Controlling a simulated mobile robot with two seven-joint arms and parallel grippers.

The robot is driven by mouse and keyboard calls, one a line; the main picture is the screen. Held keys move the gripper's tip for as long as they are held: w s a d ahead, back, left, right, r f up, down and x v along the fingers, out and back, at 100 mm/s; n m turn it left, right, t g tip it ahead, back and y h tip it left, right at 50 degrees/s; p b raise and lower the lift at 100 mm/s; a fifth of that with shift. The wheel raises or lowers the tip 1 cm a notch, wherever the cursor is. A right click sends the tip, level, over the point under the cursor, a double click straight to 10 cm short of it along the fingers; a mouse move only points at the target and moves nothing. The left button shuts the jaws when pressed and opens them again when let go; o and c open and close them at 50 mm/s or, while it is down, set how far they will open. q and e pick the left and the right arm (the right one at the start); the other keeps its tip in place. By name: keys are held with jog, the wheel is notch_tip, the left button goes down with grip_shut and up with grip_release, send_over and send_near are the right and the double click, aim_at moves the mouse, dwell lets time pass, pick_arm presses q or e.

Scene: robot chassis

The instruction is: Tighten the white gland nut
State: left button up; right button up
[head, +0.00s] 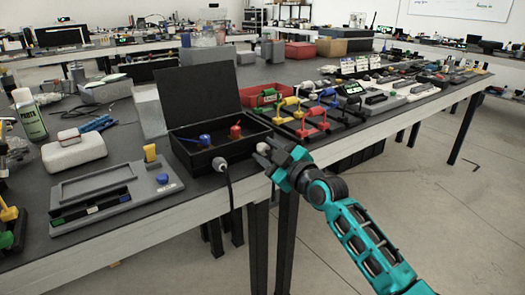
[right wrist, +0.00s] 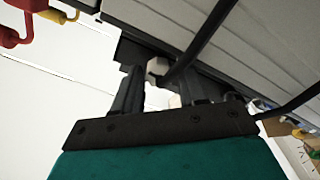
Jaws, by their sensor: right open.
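A black box (head: 205,162) with its lid raised stands at the front edge of the table. A white gland nut (head: 219,164) shows on its front side, with a black cable (head: 230,190) hanging from it. A second white fitting (head: 262,147) shows at the box's right end, right at my right gripper (head: 263,154). In the right wrist view my right gripper (right wrist: 160,76) is open, with a white nut (right wrist: 157,66) between or just beyond its fingertips. Contact cannot be told. A dark cable (right wrist: 205,38) passes close by. My left gripper is not in view.
A blue knob (head: 204,140) and a red knob (head: 236,131) sit inside the box. A grey tray (head: 95,190) lies to the left. Red, yellow and green handled fixtures (head: 310,112) stand to the right. The floor in front is clear.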

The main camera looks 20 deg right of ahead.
jog(key=shift+c, duration=0.3)
grip_shut()
jog(key=shift+r, duration=0.1)
